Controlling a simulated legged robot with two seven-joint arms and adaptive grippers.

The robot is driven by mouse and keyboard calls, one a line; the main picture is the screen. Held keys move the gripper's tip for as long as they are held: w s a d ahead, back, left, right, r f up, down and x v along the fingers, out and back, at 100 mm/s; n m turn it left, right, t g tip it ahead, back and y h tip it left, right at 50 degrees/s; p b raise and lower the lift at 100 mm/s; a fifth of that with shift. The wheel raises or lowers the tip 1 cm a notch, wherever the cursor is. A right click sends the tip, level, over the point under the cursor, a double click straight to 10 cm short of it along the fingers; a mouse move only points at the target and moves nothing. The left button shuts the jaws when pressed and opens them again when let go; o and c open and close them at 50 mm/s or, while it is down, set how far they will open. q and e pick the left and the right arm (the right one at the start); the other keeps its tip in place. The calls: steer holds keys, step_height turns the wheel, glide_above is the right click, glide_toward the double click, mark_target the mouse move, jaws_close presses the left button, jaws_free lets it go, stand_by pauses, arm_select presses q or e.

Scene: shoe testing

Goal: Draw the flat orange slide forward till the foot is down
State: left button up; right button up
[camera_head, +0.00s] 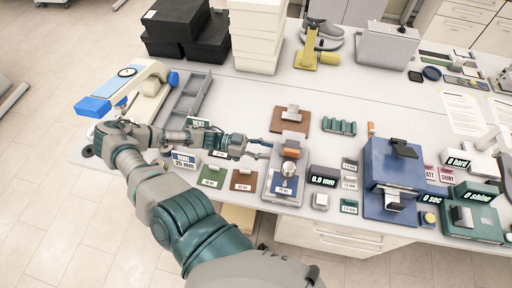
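The flat orange slide (291,153) is a small orange block on a narrow grey instrument (270,190) near the table's front edge. A silver round part (289,169) and a blue label plate (285,185) are in front of it. My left gripper (268,149) reaches in from the left, just left of the orange slide. Its two slim fingers look parted with nothing between them. I cannot tell whether a fingertip touches the instrument. The foot is not clearly visible. My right gripper is not in view.
A brown plate (290,121) lies behind the slide. A dark display box (323,175) and a blue machine (395,172) stand to the right. Green (211,176) and brown (243,180) sample cards lie left, below my gripper.

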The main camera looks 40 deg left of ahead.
arm_select(q)
steer(key=shift+v, duration=1.65)
